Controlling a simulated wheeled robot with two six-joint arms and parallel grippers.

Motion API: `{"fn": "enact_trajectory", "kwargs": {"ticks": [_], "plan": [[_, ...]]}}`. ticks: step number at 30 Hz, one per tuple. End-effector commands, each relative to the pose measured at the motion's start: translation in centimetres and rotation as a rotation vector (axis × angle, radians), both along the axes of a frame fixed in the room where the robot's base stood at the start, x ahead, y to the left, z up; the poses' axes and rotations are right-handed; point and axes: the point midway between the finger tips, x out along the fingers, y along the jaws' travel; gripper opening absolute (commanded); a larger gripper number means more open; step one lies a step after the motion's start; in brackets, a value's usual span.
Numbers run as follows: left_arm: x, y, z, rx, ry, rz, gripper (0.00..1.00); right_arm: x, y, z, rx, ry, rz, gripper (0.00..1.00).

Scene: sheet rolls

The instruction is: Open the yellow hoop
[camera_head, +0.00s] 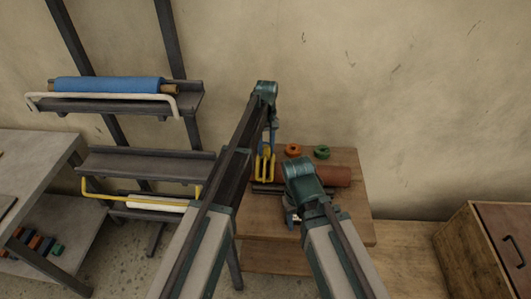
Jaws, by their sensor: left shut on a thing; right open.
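The yellow hoop (140,198) is a thin bar with bent ends on the lowest shelf of the dark rack at the left. It runs along a white roll (155,205) there; whether it is open or closed is hard to tell. My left gripper (267,150) hangs over the wooden table, well to the right of the hoop.
A blue roll (110,83) lies on the rack's top shelf with a white hoop (100,96). The middle shelf (145,164) is bare. A brown roll (325,175), an orange ring (293,150) and a green ring (322,152) are on the wooden table (350,208).

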Motion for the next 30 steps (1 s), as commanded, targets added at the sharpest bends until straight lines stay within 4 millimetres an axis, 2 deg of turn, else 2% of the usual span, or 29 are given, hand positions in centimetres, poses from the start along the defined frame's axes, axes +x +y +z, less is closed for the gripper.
{"fn": "enact_trajectory", "kwargs": {"ticks": [1, 4, 17, 18, 21, 23, 30], "plan": [[1.44, -0.10, 0.05, -0.001, 0.041, 0.001, 0.00, 0.00, 0.00, -0.16, 0.000, 0.000, 0.000, 0.50], [2.03, -0.11, 0.17, -0.002, 0.110, 0.000, 0.00, -0.01, 0.00, -0.45, 0.000, 0.000, 0.000, 0.50], [2.02, -0.03, 0.48, -0.002, 0.164, 0.000, 0.00, 0.00, 0.00, -0.54, 0.000, 0.000, 0.000, 0.50], [2.02, -0.04, 0.47, -0.001, 0.163, 0.000, 0.45, -0.01, -0.01, -0.54, 0.000, 0.000, 0.000, 0.50], [2.02, -0.03, 0.48, -0.001, 0.163, 0.000, 0.63, 0.00, 0.00, -0.54, 0.000, 0.000, 0.000, 0.50], [2.02, -0.02, 0.49, -0.001, 0.163, 0.000, 0.72, 0.00, 0.00, -0.54, 0.000, 0.000, 0.000, 0.50], [2.01, -0.02, 0.49, 0.000, 0.164, 0.000, 0.72, 0.00, 0.00, -0.53, 0.000, 0.000, 0.000, 0.50]]}}
